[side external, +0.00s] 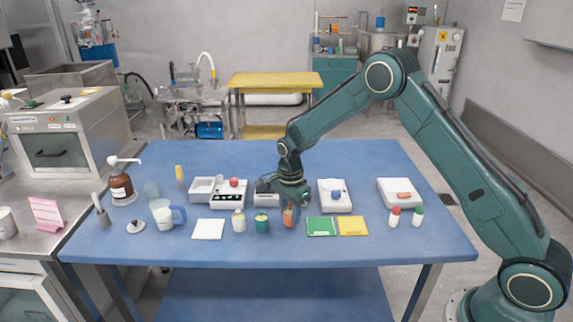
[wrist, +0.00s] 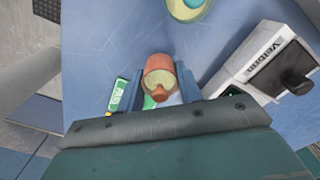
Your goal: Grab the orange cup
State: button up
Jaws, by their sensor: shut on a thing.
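The orange cup (side external: 288,217) is small and stands at the front middle of the blue table, partly hidden by my gripper (side external: 291,203). In the wrist view the orange cup (wrist: 158,66) sits between the two blue fingers of my gripper (wrist: 159,100), which is shut on it. Its pale yellowish inside shows. I cannot tell whether its base touches the table.
A teal cup (side external: 262,222) stands close on the left, with a whitish jar (side external: 239,221) beyond it. Green (side external: 321,226) and yellow (side external: 352,226) cards lie to the right. White devices (side external: 229,194) stand behind. The table's front strip is clear.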

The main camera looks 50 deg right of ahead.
notch_tip(320, 180, up, 19)
jog(key=shift+r, duration=0.15)
dwell(0.5)
jog(key=shift+d, duration=0.1)
dwell(0.4)
